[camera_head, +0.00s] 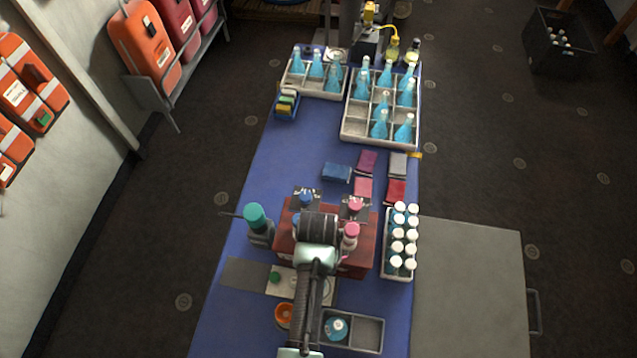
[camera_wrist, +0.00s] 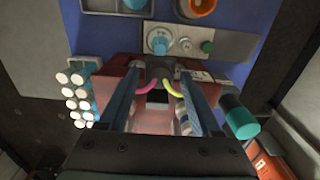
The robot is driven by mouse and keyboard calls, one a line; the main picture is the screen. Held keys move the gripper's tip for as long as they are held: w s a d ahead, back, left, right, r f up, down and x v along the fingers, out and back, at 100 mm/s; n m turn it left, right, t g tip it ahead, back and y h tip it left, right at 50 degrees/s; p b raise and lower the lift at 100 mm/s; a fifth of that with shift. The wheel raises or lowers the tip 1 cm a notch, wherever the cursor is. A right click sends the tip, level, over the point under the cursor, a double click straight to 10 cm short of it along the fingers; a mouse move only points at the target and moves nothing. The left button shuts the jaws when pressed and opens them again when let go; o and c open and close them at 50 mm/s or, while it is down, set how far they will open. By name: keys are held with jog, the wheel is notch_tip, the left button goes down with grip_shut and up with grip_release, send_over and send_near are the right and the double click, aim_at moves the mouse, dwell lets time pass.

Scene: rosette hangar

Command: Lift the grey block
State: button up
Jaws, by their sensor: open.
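The grey block (camera_head: 398,164) lies flat on the blue table top in the head view, right of a maroon block (camera_head: 367,161) and just behind a red block (camera_head: 396,190). I do not make it out in the wrist view. My gripper (camera_wrist: 159,72) shows in the wrist view with its two fingers spread apart over a dark red box (camera_wrist: 115,90). I see no grey block between the fingers. In the head view my arm covers the fingertips, nearer the front than the grey block and to its left.
A pink block (camera_head: 363,187) and a blue block (camera_head: 337,172) lie nearby. White-capped bottles (camera_head: 405,235) stand at the right edge. A crate of blue flasks (camera_head: 346,135) stands behind the blocks. The red box and a teal-capped bottle (camera_head: 257,222) stand by my arm.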

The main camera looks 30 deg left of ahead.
notch_tip(320, 180, up, 7)
jog(key=p, duration=0.7)
dwell(0.4)
dwell(0.4)
